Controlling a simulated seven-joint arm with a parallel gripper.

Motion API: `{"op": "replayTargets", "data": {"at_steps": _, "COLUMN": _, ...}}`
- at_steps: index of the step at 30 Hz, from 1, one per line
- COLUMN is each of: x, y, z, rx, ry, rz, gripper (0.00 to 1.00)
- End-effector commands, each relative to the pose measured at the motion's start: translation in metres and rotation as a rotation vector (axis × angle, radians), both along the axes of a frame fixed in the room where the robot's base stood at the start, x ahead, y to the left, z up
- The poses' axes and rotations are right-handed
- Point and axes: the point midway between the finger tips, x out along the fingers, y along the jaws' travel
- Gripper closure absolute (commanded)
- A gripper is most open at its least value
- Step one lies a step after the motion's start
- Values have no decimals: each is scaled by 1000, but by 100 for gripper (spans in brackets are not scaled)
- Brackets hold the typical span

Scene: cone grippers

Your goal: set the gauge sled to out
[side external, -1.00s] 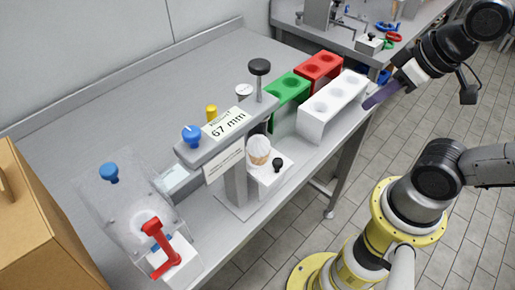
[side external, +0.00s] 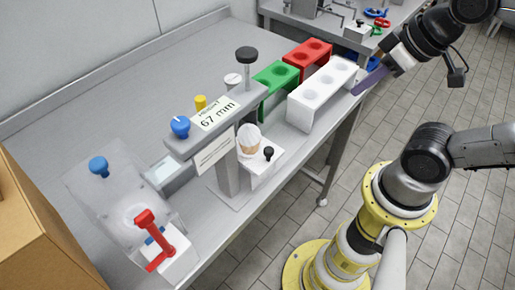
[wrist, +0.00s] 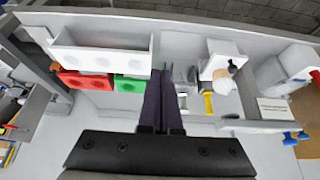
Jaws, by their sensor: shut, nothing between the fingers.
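The gauge sled (side external: 262,166) is a white block with a black knob (side external: 268,153), at the foot of the grey height gauge (side external: 229,172). A brown cone with a white top (side external: 249,139) stands at the sled, under the gauge arm. The sled also shows right of centre in the wrist view (wrist: 216,49), with its black knob (wrist: 232,69). My gripper (side external: 357,92) is shut and empty, with dark purple fingers, by the right end of the white rack. In the wrist view its fingers (wrist: 161,72) are together, left of the sled.
White (side external: 301,113), green (side external: 275,77) and red (side external: 308,56) racks with round holes stand right of the gauge. A clear box with a red lever (side external: 150,229) and a cardboard box (side external: 35,225) are at the left. The back of the bench is bare.

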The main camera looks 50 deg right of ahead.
Motion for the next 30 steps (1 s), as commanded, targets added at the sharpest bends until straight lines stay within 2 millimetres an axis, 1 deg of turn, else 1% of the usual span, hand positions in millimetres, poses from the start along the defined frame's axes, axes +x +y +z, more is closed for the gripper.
{"op": "replayTargets", "data": {"at_steps": 4, "x": 0, "y": 0, "z": 0, "rx": 0, "ry": 0, "rz": 0, "gripper": 100}}
{"op": "replayTargets", "data": {"at_steps": 5, "x": 0, "y": 0, "z": 0, "rx": 0, "ry": 0, "rz": 0, "gripper": 96}}
{"op": "replayTargets", "data": {"at_steps": 9, "x": 0, "y": 0, "z": 0, "rx": -14, "ry": 2, "rz": 31, "gripper": 71}}
{"op": "replayTargets", "data": {"at_steps": 11, "x": 2, "y": 2, "z": 5, "rx": -23, "ry": -3, "rz": 67, "gripper": 62}}
{"op": "replayTargets", "data": {"at_steps": 14, "x": 13, "y": 14, "z": 19, "rx": -40, "ry": -1, "rz": 189, "gripper": 62}}
{"op": "replayTargets", "data": {"at_steps": 18, "x": 35, "y": 50, "z": 35, "rx": -51, "ry": 22, "rz": 438, "gripper": 62}}
{"op": "replayTargets", "data": {"at_steps": 20, "x": 41, "y": 67, "z": 39, "rx": -50, "ry": 33, "rz": 532, "gripper": 62}}
{"op": "replayTargets", "data": {"at_steps": 21, "x": 45, "y": 79, "z": 41, "rx": -49, "ry": 41, "rz": 591, "gripper": 62}}
{"op": "replayTargets", "data": {"at_steps": 25, "x": 51, "y": 112, "z": 42, "rx": -39, "ry": 69, "rz": 723, "gripper": 62}}
{"op": "replayTargets", "data": {"at_steps": 27, "x": 50, "y": 122, "z": 40, "rx": -36, "ry": 84, "rz": 759, "gripper": 62}}
{"op": "replayTargets", "data": {"at_steps": 30, "x": 48, "y": 128, "z": 36, "rx": -39, "ry": 96, "rz": 786, "gripper": 62}}
